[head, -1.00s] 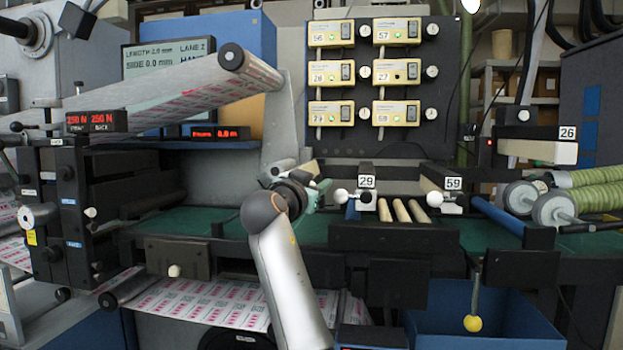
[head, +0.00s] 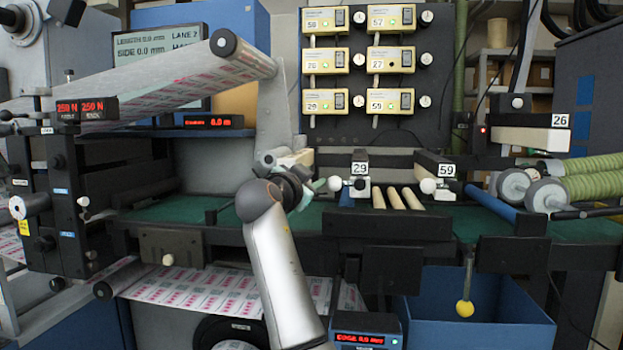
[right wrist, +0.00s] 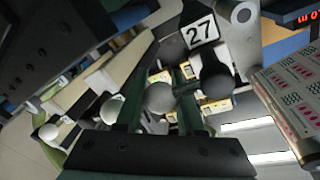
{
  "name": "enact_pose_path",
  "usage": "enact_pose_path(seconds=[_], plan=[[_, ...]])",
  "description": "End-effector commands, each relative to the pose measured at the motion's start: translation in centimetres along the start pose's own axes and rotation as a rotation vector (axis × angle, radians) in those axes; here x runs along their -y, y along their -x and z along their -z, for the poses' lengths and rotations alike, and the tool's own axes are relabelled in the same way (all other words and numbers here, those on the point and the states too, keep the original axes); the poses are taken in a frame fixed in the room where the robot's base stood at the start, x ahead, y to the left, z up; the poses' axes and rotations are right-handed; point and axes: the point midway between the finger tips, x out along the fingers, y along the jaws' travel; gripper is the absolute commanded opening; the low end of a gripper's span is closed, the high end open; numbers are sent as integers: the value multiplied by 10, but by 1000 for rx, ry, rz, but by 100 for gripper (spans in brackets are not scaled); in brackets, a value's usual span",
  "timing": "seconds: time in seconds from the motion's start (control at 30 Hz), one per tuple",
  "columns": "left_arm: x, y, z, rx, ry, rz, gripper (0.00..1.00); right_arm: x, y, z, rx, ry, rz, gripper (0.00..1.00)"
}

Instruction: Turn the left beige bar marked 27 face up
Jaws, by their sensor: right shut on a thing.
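The beige bar marked 27 is mostly hidden behind my right gripper in the head view; a pale piece of it (head: 298,158) shows just above. In the right wrist view its white label 27 (right wrist: 200,30) is readable and tilted, beside the fingers. My right gripper (head: 314,188) has green fingers, which also show in the right wrist view (right wrist: 158,108). They are shut on a grey ball knob (right wrist: 160,98) at the near end of this bar. My left gripper is not in view.
Bars marked 29 (head: 360,168) and 59 (head: 446,170) stand to the right, with white ball knobs. A bar marked 26 (head: 530,138) is further right. A printed web (head: 180,90) runs at upper left. A blue bin (head: 480,320) is below.

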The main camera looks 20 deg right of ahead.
Motion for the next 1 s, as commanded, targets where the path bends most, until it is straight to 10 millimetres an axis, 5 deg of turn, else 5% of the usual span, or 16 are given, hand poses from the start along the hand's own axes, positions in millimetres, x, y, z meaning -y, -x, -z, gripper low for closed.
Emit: enact_pose_path(seconds=[0.13, 0.17, 0.4, 0.77, 1.0], plan=[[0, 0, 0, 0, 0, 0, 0, -2, 0, -10, 20, 7, -6, 0], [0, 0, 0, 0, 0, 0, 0, -2, 0, -10, 20, 7, -6, 39], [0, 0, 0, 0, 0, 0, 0, -1, 0, -10, 17, 8, -4, 66], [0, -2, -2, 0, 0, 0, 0, -1, 4, -5, 8, 4, -1, 68], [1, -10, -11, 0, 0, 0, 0, -1, 45, -8, 10, 1, 2, 68]])
